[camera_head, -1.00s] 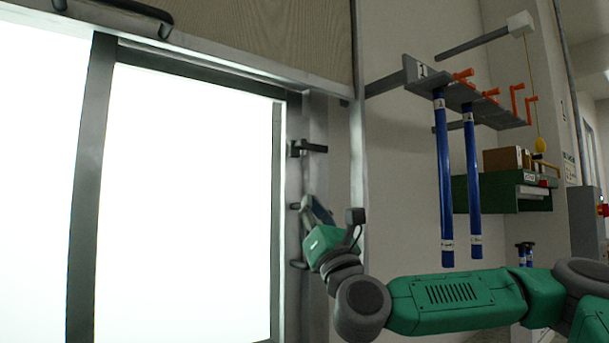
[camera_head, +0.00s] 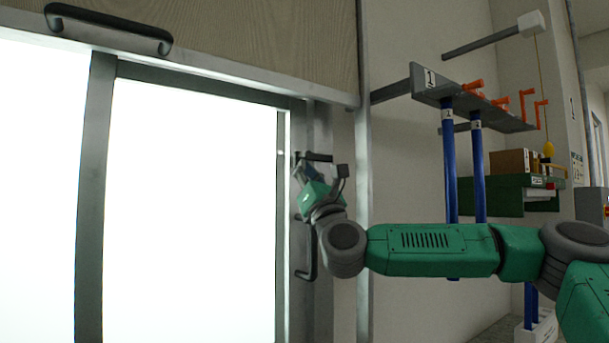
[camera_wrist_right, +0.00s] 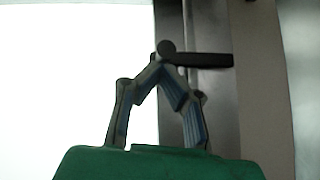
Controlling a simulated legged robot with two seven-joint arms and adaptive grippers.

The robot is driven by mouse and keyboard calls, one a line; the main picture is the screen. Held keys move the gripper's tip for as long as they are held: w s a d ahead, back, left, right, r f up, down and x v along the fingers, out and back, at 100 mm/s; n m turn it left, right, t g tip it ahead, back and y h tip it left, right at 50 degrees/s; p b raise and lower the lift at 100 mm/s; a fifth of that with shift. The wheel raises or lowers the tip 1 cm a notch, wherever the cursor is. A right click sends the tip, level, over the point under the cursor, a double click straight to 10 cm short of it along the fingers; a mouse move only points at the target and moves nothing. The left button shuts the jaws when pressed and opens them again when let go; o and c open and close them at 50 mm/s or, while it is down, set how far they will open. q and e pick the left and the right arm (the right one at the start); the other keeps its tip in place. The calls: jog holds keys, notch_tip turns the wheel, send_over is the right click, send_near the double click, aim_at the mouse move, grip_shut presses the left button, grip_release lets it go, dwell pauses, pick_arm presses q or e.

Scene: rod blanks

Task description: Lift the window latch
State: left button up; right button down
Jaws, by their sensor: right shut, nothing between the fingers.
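The window latch (camera_head: 318,157) is a short dark bar on the right frame post of the bright window. It points right from its pivot and lies about level. My right gripper (camera_head: 299,170) is at the latch, just below it in the head view. In the right wrist view the latch (camera_wrist_right: 208,60) runs right from a round dark pivot. The right fingertips (camera_wrist_right: 160,68) meet just under the pivot end, shut with nothing between them. I cannot tell whether they touch the latch. My left gripper is not in view.
A dark pull handle (camera_head: 305,250) sits lower on the same post. Another black handle (camera_head: 108,28) is on the panel above the window. To the right, a wall rack (camera_head: 470,105) holds blue rods (camera_head: 450,160) and orange hooks, near a green shelf (camera_head: 500,195).

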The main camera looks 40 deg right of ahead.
jog(key=shift+d+f, duration=0.1)
jog(key=shift+d, duration=0.05)
jog(key=shift+a+r+m+g+h+b, duration=0.15)
jog(key=shift+m+g+h+b, duration=0.1)
jog(key=shift+m+h, duration=0.2)
jog(key=shift+a+r+m+g+h+b, duration=0.15)
jog(key=shift+m+h+b, duration=0.1)
jog(key=shift+m+h, duration=0.2)
